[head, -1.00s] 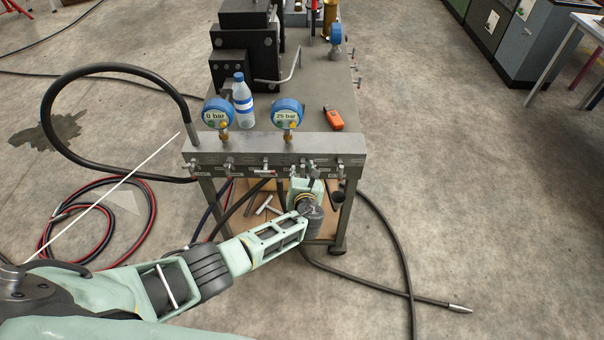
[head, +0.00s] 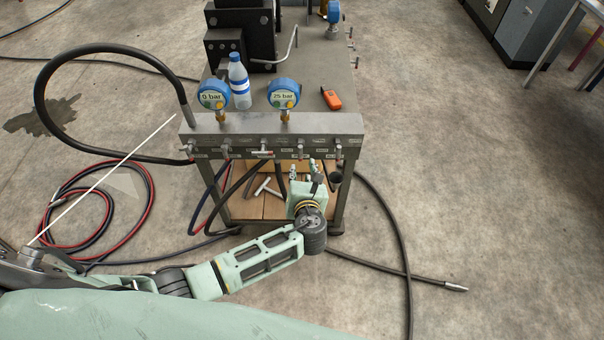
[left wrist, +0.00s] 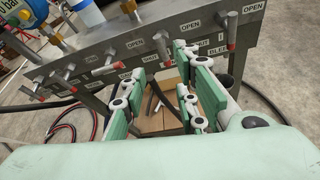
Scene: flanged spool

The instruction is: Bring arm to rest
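My left arm comes in from the lower left in the head view. Its left gripper (head: 304,170) is just in front of and below the valve manifold (head: 232,131). In the left wrist view, the two green-padded fingers (left wrist: 158,85) stand apart with nothing between them. The gripper is open and appears clear of the valve handles. The manifold also shows in the left wrist view (left wrist: 103,49), with small valve levers and OPEN labels along its front. My right gripper is not in view.
Two blue gauges (head: 284,94) rise from the manifold. A water bottle (head: 239,84) and an orange device (head: 331,99) stand or lie on the bench behind. A black hose (head: 402,250) and red-black hoses (head: 50,218) lie on the floor. Free floor is at the right.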

